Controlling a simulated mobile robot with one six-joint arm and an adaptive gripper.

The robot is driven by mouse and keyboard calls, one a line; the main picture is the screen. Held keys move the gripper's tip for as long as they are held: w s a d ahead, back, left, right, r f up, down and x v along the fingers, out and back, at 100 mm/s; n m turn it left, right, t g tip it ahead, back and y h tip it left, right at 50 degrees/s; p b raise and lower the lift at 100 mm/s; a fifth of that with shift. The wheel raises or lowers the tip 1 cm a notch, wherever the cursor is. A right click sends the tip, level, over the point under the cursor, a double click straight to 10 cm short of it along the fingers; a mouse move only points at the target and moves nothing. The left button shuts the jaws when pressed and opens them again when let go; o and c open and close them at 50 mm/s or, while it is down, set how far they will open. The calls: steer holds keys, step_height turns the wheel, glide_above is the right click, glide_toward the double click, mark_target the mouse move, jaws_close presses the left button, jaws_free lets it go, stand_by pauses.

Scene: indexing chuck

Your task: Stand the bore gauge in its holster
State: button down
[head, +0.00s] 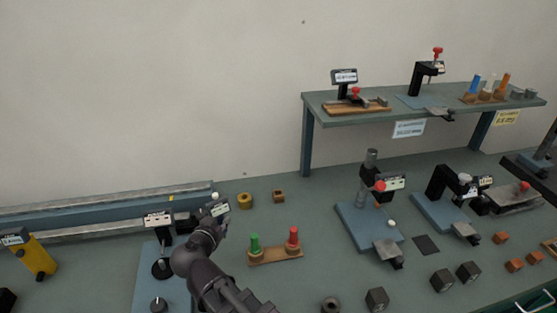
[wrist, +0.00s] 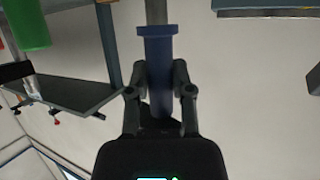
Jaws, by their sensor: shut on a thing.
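In the wrist view my gripper (wrist: 160,92) is shut around a blue, flanged handle (wrist: 158,55), which I take to be the bore gauge. A grey shaft (wrist: 156,12) runs from its flange to the top edge, and its tip is out of frame. In the head view my gripper (head: 217,222) is mostly hidden by my arm. A small tilted display (head: 220,208) shows just beyond it; I cannot tell whether it belongs to the gauge. I cannot pick out the holster for certain. A small wooden block (head: 279,196) with a dark opening stands on the bench behind.
A wooden stand with a green plug (head: 255,243) and a red plug (head: 293,236) is right of my gripper. A display stand (head: 160,245) is close on the left. A brass ring (head: 245,201) lies behind. Blue-based fixtures (head: 370,225) stand right, below a raised shelf (head: 390,104).

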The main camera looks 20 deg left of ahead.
steer(key=w+d+r+m+h+p, duration=0.1)
steer(key=w+d, duration=0.1)
steer(key=w, duration=0.6)
steer(key=w+d+r+m+h+p, duration=0.2)
steer(key=w+d, duration=0.1)
steer(key=w, duration=0.6)
steer(key=w+d+r+m+h+p, duration=0.1)
steer(key=w+d+h, duration=0.1)
steer(key=w, duration=0.6)
steer(key=shift+w+d+r, duration=0.25)
steer(key=shift+d, duration=0.05)
steer(key=shift+f, duration=0.15)
steer(key=shift+f+b, duration=2.75)
steer(key=shift+f+b, duration=2.2)
steer(key=shift+c, duration=2.1)
jaws_free()
